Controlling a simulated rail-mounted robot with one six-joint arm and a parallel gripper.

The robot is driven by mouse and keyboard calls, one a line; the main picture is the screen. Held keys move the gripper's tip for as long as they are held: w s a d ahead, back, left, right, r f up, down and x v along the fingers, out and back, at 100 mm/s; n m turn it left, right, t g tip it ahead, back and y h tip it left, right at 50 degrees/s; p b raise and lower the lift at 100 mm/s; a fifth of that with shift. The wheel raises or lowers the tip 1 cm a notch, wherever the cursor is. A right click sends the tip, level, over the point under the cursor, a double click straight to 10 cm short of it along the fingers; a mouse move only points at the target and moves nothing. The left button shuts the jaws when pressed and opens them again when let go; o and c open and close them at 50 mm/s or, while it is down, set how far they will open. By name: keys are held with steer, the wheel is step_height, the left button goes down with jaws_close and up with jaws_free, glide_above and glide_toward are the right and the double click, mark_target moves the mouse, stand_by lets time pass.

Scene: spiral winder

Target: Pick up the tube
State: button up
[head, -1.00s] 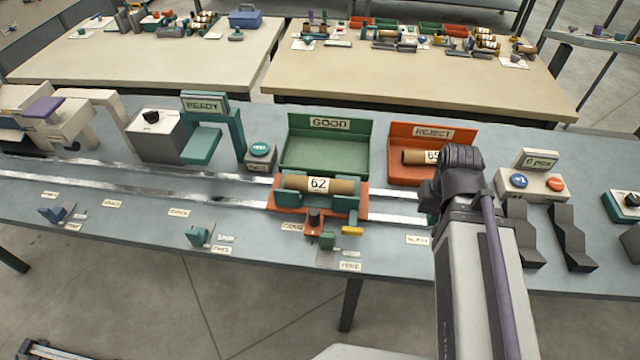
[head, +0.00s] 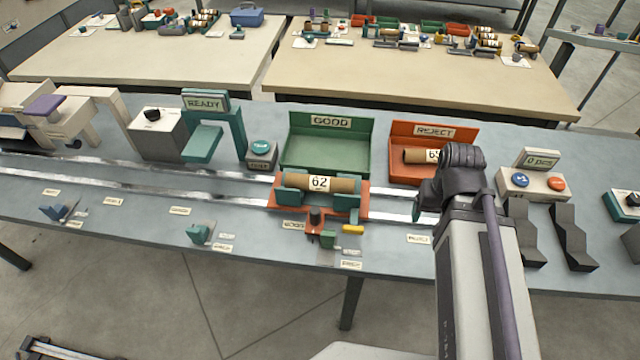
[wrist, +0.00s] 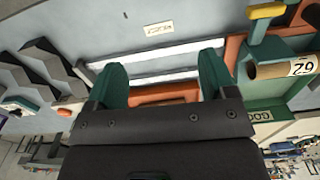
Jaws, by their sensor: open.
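A brown tube (head: 343,185) with a white label reading 62 lies level in the orange carriage (head: 280,203), between teal supports on the rails. In the wrist view the tube (wrist: 268,71) is at the right, beyond my right-hand finger. My gripper (wrist: 163,80) is open and empty, its two green fingers apart over the rails. In the head view my gripper (head: 421,204) is right of the carriage, partly hidden by my arm. A second tube (head: 415,156) lies in the orange REJECT tray (head: 456,131), its label partly hidden by my arm.
A green GOOD tray (head: 327,148) stands behind the carriage. A small post (head: 315,217) and a yellow handle (head: 352,229) stand at the carriage's front. A button box (head: 535,183) and dark wavy blocks (head: 572,237) are at the right. The rails (head: 130,175) left of the carriage are clear.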

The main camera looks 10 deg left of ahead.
steer(key=shift+o, duration=0.4)
steer(key=n+y+b, duration=0.3)
steer(key=n+b, duration=0.1)
steer(key=n, duration=0.7)
glide_toward(324, 179)
steer(key=d, duration=0.1)
steer(key=s+d+f, duration=0.1)
steer(key=d, duration=0.1)
steer(key=s+d+f, duration=0.1)
steer(key=shift+d+f, duration=0.2)
steer(key=a+n, duration=0.1)
steer(key=w+a+n+y, duration=0.1)
steer(key=n, duration=0.1)
steer(key=w+a+r+n, duration=0.1)
steer(key=n, duration=0.1)
steer(key=shift+w+a, duration=0.15)
steer(key=shift+a, duration=0.15)
steer(key=n, duration=0.2)
steer(key=shift+n+y, duration=0.3)
steer(key=b+x, duration=1)
steer(key=x, duration=0.1)
steer(key=shift+d+f, duration=0.1)
steer(key=shift+r, duration=0.25)
steer(key=c, duration=1)
